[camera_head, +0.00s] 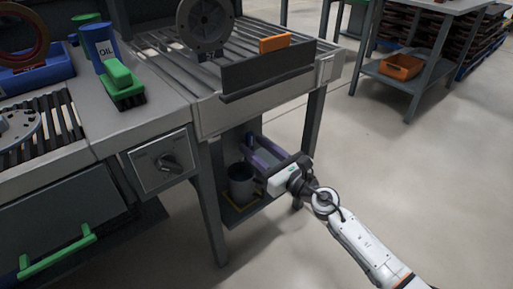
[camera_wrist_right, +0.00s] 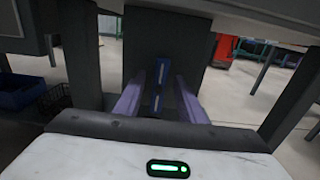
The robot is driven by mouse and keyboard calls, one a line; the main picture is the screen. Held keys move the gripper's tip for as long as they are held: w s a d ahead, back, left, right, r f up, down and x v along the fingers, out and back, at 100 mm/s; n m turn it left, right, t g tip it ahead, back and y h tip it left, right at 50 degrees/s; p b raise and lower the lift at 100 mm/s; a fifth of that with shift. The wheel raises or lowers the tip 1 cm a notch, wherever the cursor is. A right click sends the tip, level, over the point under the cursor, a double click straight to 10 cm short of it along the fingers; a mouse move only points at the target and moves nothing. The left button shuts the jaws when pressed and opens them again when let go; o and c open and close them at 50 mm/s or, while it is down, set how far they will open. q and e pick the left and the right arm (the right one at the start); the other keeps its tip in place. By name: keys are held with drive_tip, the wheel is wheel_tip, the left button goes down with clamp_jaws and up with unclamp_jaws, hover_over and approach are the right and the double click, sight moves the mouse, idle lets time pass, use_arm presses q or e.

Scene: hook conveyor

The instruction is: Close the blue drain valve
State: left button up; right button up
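The blue drain valve (camera_wrist_right: 158,84) shows in the right wrist view as an upright blue bar with pale strips on its face, against a dark panel. My right gripper (camera_wrist_right: 159,92) is open, with one purple finger on each side of the bar in the picture. Gaps show between the bar and both fingers, so they do not grip it. In the head view my right gripper (camera_head: 258,149) reaches under the roller conveyor from the right. The valve cannot be made out clearly there. My left gripper is not in view.
A grey bucket (camera_head: 241,184) stands on a low shelf beside my right gripper. Conveyor legs (camera_head: 312,118) stand close to it, with the conveyor frame (camera_head: 215,114) above. A knob panel (camera_head: 162,161) is at left.

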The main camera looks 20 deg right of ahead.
clamp_jaws()
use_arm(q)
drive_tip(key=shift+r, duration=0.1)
use_arm(e)
drive_tip(key=shift+m, duration=0.3)
drive_tip(key=shift+d+m, duration=0.15)
drive_tip(key=shift+m, duration=0.75)
use_arm(q)
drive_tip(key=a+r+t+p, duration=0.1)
drive_tip(key=p, duration=0.1)
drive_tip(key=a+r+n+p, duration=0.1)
drive_tip(key=p, duration=0.1)
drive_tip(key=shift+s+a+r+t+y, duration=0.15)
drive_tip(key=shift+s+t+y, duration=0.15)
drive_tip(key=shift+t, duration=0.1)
use_arm(e)
drive_tip(key=m, duration=0.5)
drive_tip(key=f+m, duration=0.1)
drive_tip(key=m, duration=0.4)
drive_tip(key=d+m, duration=0.1)
drive_tip(key=m, duration=0.4)
drive_tip(key=shift+w+d+f, duration=0.1)
drive_tip(key=shift+w+f, duration=0.15)
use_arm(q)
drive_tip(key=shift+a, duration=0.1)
use_arm(e)
drive_tip(key=shift+m, duration=0.4)
